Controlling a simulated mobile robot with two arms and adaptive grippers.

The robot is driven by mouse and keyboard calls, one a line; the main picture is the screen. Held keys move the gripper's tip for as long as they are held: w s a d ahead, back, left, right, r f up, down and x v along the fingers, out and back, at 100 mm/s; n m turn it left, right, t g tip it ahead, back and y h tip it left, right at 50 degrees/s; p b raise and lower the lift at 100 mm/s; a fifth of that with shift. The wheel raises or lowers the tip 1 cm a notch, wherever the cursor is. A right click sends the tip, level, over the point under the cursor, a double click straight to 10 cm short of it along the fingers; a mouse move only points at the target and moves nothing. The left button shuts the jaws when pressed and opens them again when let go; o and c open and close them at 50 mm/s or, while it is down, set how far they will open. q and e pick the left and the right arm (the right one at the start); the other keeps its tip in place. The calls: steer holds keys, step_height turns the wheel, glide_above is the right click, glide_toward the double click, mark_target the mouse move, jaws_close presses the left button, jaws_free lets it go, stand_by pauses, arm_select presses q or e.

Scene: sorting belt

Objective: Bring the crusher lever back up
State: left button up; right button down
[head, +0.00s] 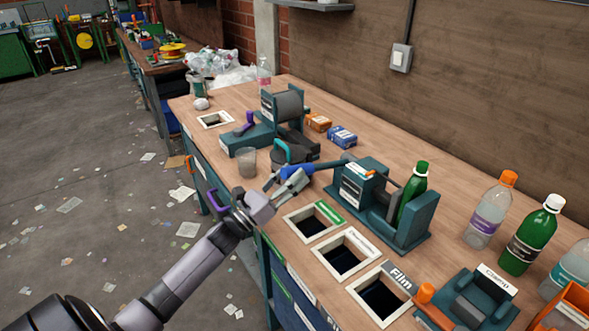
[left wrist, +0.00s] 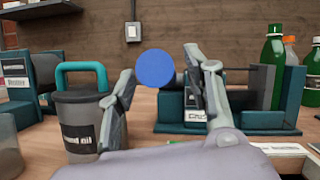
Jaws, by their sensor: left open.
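The crusher (head: 410,238) is a teal press on the bench with a green bottle (head: 411,192) standing in it. Its lever sticks out to the left, roughly level, with a blue handle (head: 297,170). My left gripper (head: 301,180) is open right by the handle. In the left wrist view, the handle's round blue end (left wrist: 155,69) shows between the two open fingers (left wrist: 163,85), seen end-on; I cannot tell whether either finger touches it. The crusher also shows behind the right finger (left wrist: 250,122). My right gripper is not in view.
A grey cup with a teal handle (left wrist: 78,118) stands close to the left finger. Framed bench openings (head: 313,221) lie in front of the crusher. Bottles (head: 491,212) stand at right. A clear cup (head: 246,162) and another teal device (head: 262,132) stand to the left.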

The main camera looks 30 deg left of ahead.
arm_select(q)
steer(key=shift+x, duration=0.9)
jaws_close()
